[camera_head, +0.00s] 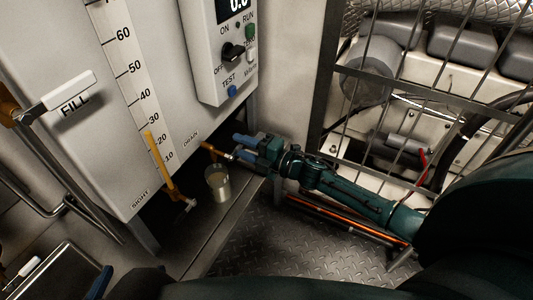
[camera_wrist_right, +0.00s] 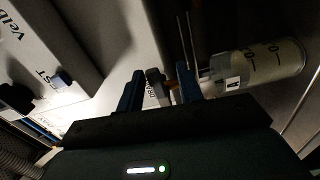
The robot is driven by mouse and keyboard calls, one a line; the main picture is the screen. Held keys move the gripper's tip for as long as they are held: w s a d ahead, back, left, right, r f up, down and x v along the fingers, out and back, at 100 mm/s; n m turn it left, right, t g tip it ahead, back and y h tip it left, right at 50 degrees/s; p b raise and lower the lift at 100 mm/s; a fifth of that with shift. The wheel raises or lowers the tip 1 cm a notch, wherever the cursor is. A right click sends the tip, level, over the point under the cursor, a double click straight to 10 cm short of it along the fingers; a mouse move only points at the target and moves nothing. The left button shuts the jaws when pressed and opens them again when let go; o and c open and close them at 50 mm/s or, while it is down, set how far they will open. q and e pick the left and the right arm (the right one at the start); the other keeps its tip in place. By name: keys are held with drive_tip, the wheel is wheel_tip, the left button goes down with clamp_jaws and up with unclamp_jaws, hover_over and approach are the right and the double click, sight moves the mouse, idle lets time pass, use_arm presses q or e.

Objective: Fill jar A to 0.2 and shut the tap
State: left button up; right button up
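Jar A (camera_head: 218,184) is a small clear-walled jar standing upright on the metal ledge under the drain tap (camera_head: 210,149). In the right wrist view the jar (camera_wrist_right: 270,65) shows its "A" label, scale marks and pale yellowish content; I cannot read the level. My right gripper (camera_head: 243,149) is at the drain tap, just right of and above the jar. In the right wrist view its blue fingers (camera_wrist_right: 161,86) stand apart on either side of the grey tap handle (camera_wrist_right: 155,86), with slight gaps visible. Of my left gripper only a blue finger (camera_head: 99,283) shows at the bottom edge.
The white tank has a scale and an amber sight tube (camera_head: 160,165) with its own small tap. A FILL lever (camera_head: 68,93) is at the left. A control box (camera_head: 222,50) hangs above the drain. A barred cage (camera_head: 385,90) stands at the right. A dark tray (camera_head: 50,270) is lower left.

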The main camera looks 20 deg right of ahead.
drive_tip(key=p+v, duration=0.1)
drive_tip(key=v, duration=0.9)
drive_tip(key=shift+s+d, duration=0.25)
drive_tip(key=shift+s, duration=0.15)
